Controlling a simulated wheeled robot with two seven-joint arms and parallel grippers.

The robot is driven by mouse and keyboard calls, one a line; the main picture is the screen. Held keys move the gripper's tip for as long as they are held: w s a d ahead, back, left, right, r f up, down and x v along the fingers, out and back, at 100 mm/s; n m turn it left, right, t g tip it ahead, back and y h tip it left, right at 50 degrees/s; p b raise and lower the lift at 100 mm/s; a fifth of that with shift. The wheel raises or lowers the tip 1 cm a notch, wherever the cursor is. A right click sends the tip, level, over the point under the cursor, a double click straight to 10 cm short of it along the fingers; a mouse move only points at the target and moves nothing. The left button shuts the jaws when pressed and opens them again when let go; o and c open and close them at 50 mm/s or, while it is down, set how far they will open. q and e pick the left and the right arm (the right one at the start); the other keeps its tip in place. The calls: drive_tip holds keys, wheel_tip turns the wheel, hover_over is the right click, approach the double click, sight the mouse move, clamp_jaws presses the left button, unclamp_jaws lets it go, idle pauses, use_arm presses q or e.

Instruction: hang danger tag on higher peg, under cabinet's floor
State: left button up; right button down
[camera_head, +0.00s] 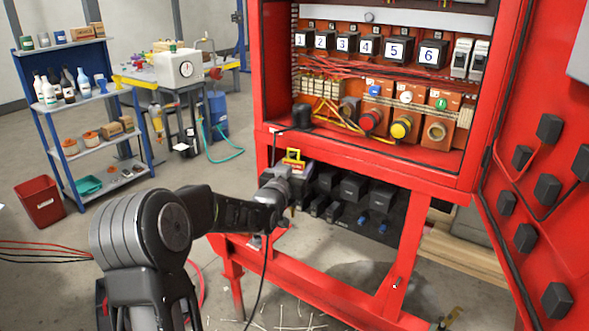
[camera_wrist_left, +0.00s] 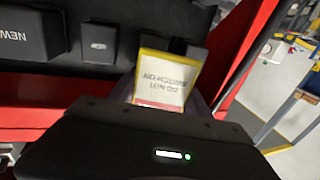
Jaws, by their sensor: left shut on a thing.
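The danger tag (camera_head: 293,158) has a yellow edge and shows just above my left gripper (camera_head: 288,178), below the front edge of the red cabinet's floor (camera_head: 370,155). In the left wrist view the tag (camera_wrist_left: 167,80) has a white face with upside-down print, a yellow rim and a red band near the gripper (camera_wrist_left: 165,104). My left gripper is shut on the tag; its fingertips are partly hidden. I cannot make out either peg in these views. My right gripper is not in view.
Black boxes (camera_head: 352,188) sit on a dark panel under the cabinet, close to the tag; in the left wrist view a black box (camera_wrist_left: 98,43) is beside it. A red frame leg (camera_head: 405,250) stands to the right. The open red door (camera_head: 545,200) is at far right.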

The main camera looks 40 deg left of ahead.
use_arm(q)
drive_tip(key=shift+w, duration=0.1)
idle(0.7)
drive_tip(key=o, duration=1.5)
drive_tip(key=shift+c, duration=0.2)
drive_tip(key=shift+b, duration=0.3)
drive_tip(key=b+v, duration=0.1)
drive_tip(key=v, duration=0.6)
drive_tip(key=shift+s, duration=0.4)
drive_tip(key=shift+d, duration=0.1)
